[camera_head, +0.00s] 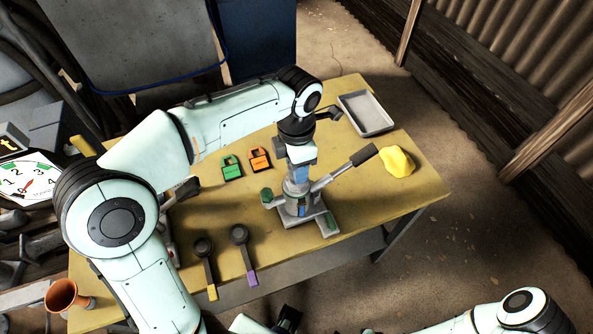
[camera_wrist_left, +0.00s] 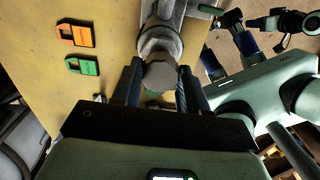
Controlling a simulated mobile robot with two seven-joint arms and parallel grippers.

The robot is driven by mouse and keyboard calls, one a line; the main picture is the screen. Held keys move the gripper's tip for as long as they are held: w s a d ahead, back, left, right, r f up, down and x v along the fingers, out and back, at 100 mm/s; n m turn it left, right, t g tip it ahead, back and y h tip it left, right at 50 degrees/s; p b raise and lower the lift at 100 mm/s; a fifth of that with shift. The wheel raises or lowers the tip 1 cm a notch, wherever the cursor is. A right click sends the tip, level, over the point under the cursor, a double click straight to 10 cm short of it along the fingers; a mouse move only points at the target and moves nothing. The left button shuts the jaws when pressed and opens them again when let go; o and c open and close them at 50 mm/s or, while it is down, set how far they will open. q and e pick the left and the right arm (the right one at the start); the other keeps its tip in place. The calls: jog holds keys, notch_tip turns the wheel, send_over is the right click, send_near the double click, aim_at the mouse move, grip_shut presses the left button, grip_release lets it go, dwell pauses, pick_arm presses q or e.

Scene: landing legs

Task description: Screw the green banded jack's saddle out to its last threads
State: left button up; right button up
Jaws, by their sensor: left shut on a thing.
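The jack (camera_head: 297,203) stands on the table with green marks on its feet and a grey lever arm sticking out to the right. Its grey saddle (camera_wrist_left: 160,75) is at the top, seen end-on in the left wrist view. My left gripper (camera_head: 301,158) comes down over the jack from above. In the left wrist view its fingers (camera_wrist_left: 160,88) sit on both sides of the saddle, shut on it. The saddle's threads are hidden from me. A dark part at the bottom edge of the head view looks like my right gripper (camera_head: 286,319); its fingers are unclear.
The yellow table (camera_head: 345,244) also holds green (camera_head: 231,168) and orange (camera_head: 259,159) padlock-shaped tags, a grey tray (camera_head: 366,113), a yellow lump (camera_head: 397,162) and yellow-handled (camera_head: 206,265) and purple-handled (camera_head: 244,255) tools. An orange cup (camera_head: 62,296) is at front left. Another metal stand is partly behind my left arm.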

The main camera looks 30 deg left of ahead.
pick_arm(q)
jog(key=shift+s+f+n, duration=0.1)
jog(key=shift+f+n, duration=0.1)
jog(key=shift+n, duration=0.2)
jog(key=shift+n, duration=0.5)
jog(key=shift+f+n+b, duration=0.2)
jog(key=shift+n+b, duration=0.1)
jog(key=shift+b, duration=1)
jog(key=o, duration=0.8)
jog(key=shift+r, duration=0.15)
jog(key=shift+o, duration=0.3)
jog(key=shift+r, duration=0.1)
pick_arm(e)
jog(key=f, duration=0.1)
jog(key=s+f, duration=0.1)
jog(key=shift+f, duration=0.3)
pick_arm(q)
jog(key=shift+r, duration=0.15)
pick_arm(e)
jog(key=shift+r, duration=0.1)
